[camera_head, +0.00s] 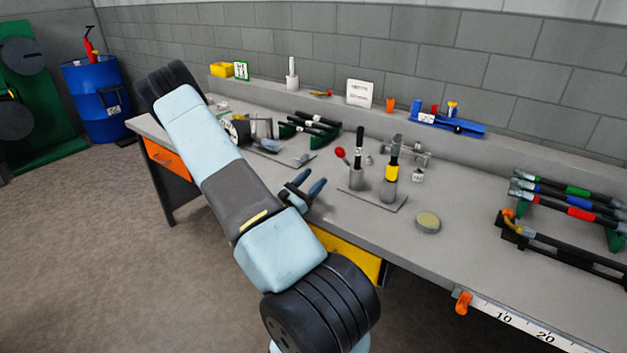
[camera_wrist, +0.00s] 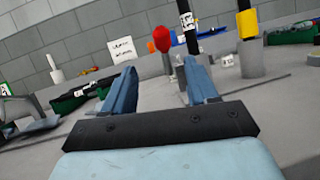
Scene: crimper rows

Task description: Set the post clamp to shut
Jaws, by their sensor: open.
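A metal post clamp (camera_head: 357,178) stands on a grey base plate on the bench, with a black upright rod in it and a lever ending in a red ball knob (camera_head: 340,152). The lever leans up and to the left in the head view. My gripper (camera_head: 308,184) is open and empty, to the left of the clamp and apart from it. In the wrist view the red knob (camera_wrist: 162,39) shows beyond and between the fingertips, with the black rod (camera_wrist: 187,28) just right of it. The clamp's body is mostly hidden there behind the right finger.
A second post with a yellow band (camera_head: 392,172) stands close right of the clamp on the same plate. A round tin (camera_head: 428,223) sits nearer the bench edge. Green racks with black rods (camera_head: 311,128) lie behind left. Bare bench (camera_head: 465,215) lies right of the tin.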

